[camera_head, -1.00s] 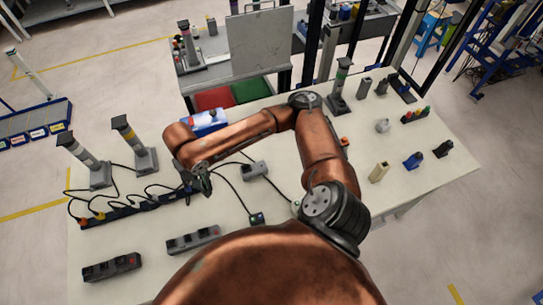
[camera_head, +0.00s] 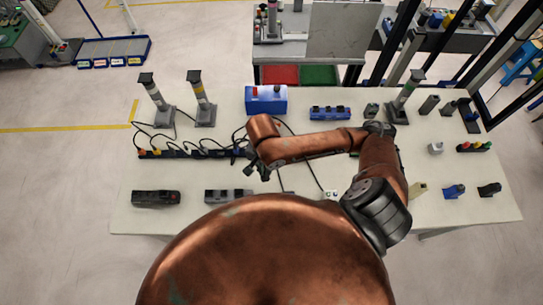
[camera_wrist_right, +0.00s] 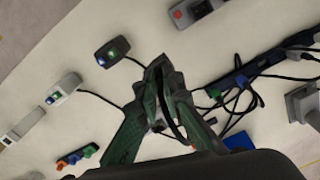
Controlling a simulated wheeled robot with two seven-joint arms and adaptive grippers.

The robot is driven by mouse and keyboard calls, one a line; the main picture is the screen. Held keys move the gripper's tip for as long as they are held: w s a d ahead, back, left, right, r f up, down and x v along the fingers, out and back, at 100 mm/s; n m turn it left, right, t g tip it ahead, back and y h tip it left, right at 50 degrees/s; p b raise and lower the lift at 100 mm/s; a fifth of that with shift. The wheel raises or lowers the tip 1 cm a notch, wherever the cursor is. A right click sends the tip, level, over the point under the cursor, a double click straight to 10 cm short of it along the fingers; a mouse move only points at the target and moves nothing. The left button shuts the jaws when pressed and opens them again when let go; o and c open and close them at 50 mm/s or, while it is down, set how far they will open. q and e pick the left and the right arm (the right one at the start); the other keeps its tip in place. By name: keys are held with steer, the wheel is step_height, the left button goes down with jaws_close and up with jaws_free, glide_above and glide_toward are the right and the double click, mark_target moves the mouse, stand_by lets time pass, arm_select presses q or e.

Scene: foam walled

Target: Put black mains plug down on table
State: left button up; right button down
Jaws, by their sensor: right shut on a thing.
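My right gripper (camera_head: 258,172) is low over the table (camera_head: 120,215), beside the right end of a black power strip (camera_head: 190,153). In the right wrist view my right gripper (camera_wrist_right: 158,68) has its green-lined fingers closed together at the tips. A dark piece shows between the fingers, the black mains plug (camera_wrist_right: 168,105), mostly hidden by them. I cannot tell whether it touches the table. My left gripper is not in view.
Black cables run across the table around the gripper. A dark box with a green light (camera_wrist_right: 112,52) lies nearby in the wrist view. A blue box (camera_head: 266,98) and two signal lamps stand behind. Two control boxes lie in front, near the edge (camera_head: 155,198).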

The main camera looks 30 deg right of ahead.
steer(key=w+d+f, duration=0.2)
steer(key=w+f, duration=0.1)
steer(key=f, duration=0.1)
steer(key=w+d+f+b, duration=0.1)
steer(key=w+d+f, duration=0.1)
steer(key=w+f, duration=0.1)
steer(key=w+d+f+b, duration=0.1)
steer(key=w+d+f, duration=0.1)
steer(key=w+f, duration=0.2)
steer(key=shift+d+f, duration=0.4)
steer(key=shift+f, duration=0.2)
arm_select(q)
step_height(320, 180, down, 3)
arm_select(e)
steer(key=shift+s, duration=0.1)
steer(key=c, duration=2.4)
jaws_free()
steer(key=o, duration=0.3)
